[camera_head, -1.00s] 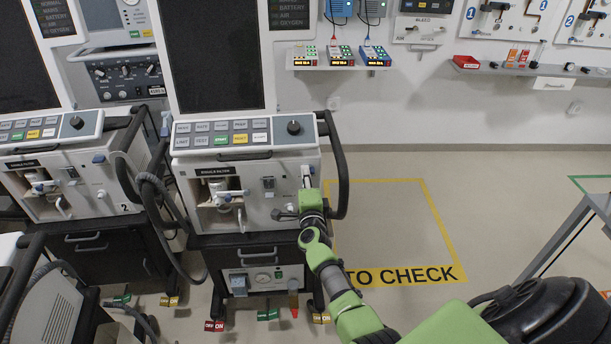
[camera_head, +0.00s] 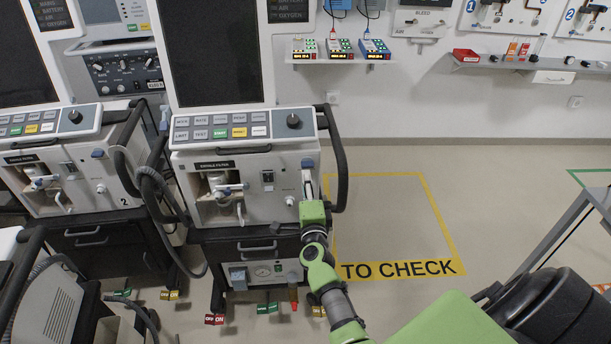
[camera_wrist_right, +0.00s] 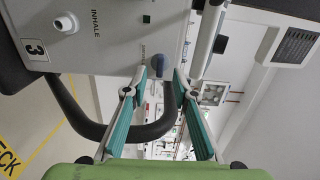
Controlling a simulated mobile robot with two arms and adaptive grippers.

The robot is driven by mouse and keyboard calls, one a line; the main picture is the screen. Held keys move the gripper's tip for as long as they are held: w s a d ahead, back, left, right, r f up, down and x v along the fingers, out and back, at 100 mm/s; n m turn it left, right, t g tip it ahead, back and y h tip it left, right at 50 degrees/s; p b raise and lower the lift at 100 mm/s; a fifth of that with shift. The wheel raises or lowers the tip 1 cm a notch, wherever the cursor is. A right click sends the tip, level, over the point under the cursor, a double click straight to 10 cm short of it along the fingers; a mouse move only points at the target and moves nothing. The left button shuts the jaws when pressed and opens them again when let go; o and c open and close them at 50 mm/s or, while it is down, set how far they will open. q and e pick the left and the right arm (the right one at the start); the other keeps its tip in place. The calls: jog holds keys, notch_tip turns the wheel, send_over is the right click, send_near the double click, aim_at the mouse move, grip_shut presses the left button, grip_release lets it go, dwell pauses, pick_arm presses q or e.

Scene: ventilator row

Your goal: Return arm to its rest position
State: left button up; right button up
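The middle ventilator (camera_head: 245,190) stands with a black screen above its button panel. My right gripper (camera_head: 308,182) is at the right side of its front, below the blue-topped part (camera_head: 308,163). In the right wrist view the gripper (camera_wrist_right: 158,78) has its two teal-padded fingers apart, with a clear gap. Ventilator 3's front (camera_wrist_right: 95,40) fills the upper left there, with an INHALE port (camera_wrist_right: 65,23). A black curved bar (camera_wrist_right: 105,132) passes beyond the fingers. Whether anything touches the pads I cannot tell. My left gripper is out of view.
Another ventilator (camera_head: 62,185) stands at the left, with a ribbed hose (camera_head: 150,190) between the two. Yellow floor lines mark a bare TO CHECK area (camera_head: 385,220) at the right. A grey table frame (camera_head: 565,230) stands at the far right.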

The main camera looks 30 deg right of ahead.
jog(key=shift+s+a, duration=0.2)
jog(key=shift+s, duration=0.2)
jog(key=shift+f, duration=0.1)
jog(key=s+a+f+n+g+y, duration=0.1)
jog(key=s+a+f+n+y, duration=0.2)
jog(key=f, duration=0.4)
jog(key=s+a+f+n+g+y, duration=0.1)
jog(key=a+f+n, duration=0.25)
jog(key=f, duration=0.25)
jog(key=s+a+f+n+y, duration=0.2)
jog(key=a+f+n, duration=0.15)
jog(key=f, duration=0.35)
jog(key=s+a+f+n+g+y, duration=0.2)
jog(key=s+a+f+n+g, duration=0.3)
jog(key=s+f, duration=0.8)
jog(key=s+f+n+g, duration=0.2)
jog(key=s+f, duration=0.3)
jog(key=s, duration=0.7)
jog(key=s+f+n+g, duration=0.3)
jog(key=s+f+n, duration=0.2)
jog(key=s, duration=0.7)
jog(key=s+f+n+g, duration=0.2)
jog(key=s+f+n, duration=0.2)
jog(key=s, duration=0.7)
notch_tip(320, 180, down, 3)
jog(key=shift+s+r+g, duration=0.15)
jog(key=shift+s+g, duration=0.25)
